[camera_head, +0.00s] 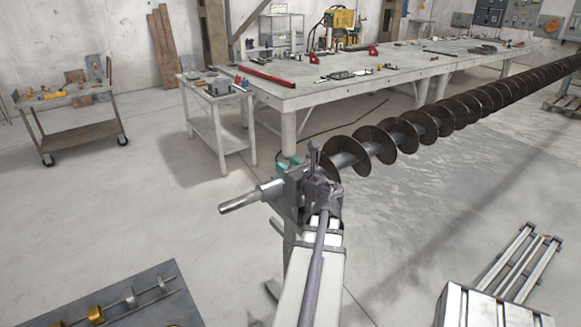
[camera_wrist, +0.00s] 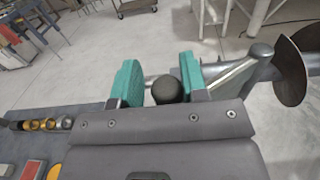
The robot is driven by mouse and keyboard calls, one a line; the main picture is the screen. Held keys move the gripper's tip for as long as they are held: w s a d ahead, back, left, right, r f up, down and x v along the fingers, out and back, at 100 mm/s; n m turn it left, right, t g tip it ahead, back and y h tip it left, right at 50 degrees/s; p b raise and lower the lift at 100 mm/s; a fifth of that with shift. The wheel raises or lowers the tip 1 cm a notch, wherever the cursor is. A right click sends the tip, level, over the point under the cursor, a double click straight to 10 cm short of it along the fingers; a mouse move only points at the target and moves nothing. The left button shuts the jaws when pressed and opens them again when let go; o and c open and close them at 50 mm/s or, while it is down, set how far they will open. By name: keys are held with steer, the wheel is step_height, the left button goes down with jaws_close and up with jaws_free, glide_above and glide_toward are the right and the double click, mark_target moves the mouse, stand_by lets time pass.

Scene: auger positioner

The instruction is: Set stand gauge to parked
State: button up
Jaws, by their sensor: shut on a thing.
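My gripper (camera_wrist: 162,78) shows in the wrist view as two teal finger pads. They are shut on a dark round knob (camera_wrist: 167,90), which seems to belong to the stand gauge. A grey bar (camera_wrist: 236,76) slants beside the right pad. In the head view, teal bits of my gripper (camera_head: 287,163) show at the near end of the auger (camera_head: 420,125). A silver cylinder (camera_head: 240,198) sticks out to the left there. My arm hides most of the stand and gauge, and I cannot read the gauge's setting.
A long workbench (camera_head: 350,75) with tools stands behind, with a small side table (camera_head: 217,97) at its left end. A cart (camera_head: 70,115) stands at the far left. A dark tray (camera_head: 160,305) with brass and steel parts lies at the lower left.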

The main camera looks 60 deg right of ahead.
steer(key=shift+o, duration=0.8)
steer(key=shift+a+r, duration=0.2)
steer(key=shift+a, duration=0.4)
steer(key=shift+o, duration=1.1)
steer(key=shift+d, duration=0.1)
steer(key=shift+d, duration=0.15)
